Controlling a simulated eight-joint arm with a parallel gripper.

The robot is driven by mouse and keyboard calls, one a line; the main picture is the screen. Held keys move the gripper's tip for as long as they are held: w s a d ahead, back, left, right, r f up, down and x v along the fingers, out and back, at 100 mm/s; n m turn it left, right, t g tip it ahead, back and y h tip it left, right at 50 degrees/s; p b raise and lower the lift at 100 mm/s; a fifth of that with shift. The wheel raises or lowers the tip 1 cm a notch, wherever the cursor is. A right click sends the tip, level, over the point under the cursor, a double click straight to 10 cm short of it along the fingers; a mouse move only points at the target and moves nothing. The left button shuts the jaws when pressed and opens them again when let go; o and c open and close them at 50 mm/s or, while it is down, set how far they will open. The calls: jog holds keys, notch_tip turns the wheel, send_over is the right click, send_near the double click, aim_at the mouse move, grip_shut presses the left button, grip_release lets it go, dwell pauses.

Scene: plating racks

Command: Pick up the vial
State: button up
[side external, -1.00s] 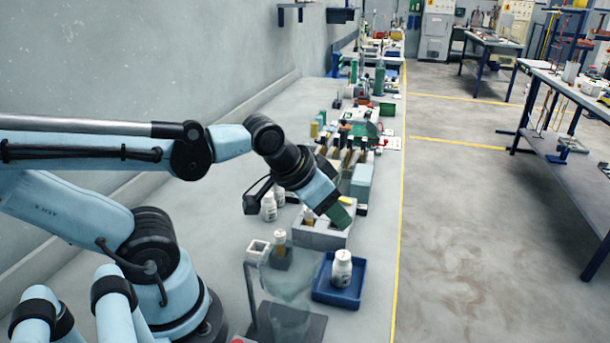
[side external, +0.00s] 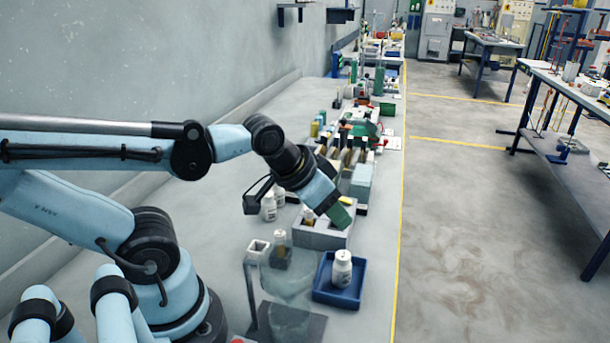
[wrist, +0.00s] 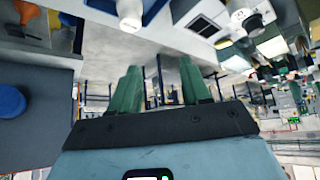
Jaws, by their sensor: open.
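My gripper (side external: 341,215) is over the right side of a grey open box (side external: 320,238) in the side view, tilted down to the right. Its green fingers stand apart with nothing between them in the wrist view (wrist: 158,88). The task does not say which vial is meant. One small amber vial (side external: 308,214) with a pale cap is at the grey box, left of my gripper. Another amber vial (side external: 280,240) stands in a small grey holder nearer the camera. My fingers are apart from both. In the wrist view I cannot surely tell either vial.
A white bottle (side external: 342,268) stands in a blue tray (side external: 322,292) in front of the box. White bottles (side external: 269,208) stand left of the box. A clear funnel-like vessel (side external: 290,278) stands in front. Racks and a pale blue block (side external: 361,180) stand behind my gripper.

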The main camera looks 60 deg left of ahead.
jog(key=shift+o, duration=0.7)
notch_tip(320, 180, up, 4)
jog(key=f+n+g, duration=0.1)
jog(key=n+g, duration=0.6)
jog(key=n, duration=0.2)
send_over(309, 210)
jog(key=f, duration=0.6)
jog(key=shift+s+a, duration=0.15)
jog(key=shift+a, duration=0.2)
jog(key=shift+w+d+f, duration=0.1)
jog(key=shift+w+f, duration=0.05)
jog(key=shift+f, duration=0.75)
jog(key=shift+w+d+f, duration=0.1)
jog(key=shift+w+f, duration=0.05)
jog(key=shift+f, duration=1.55)
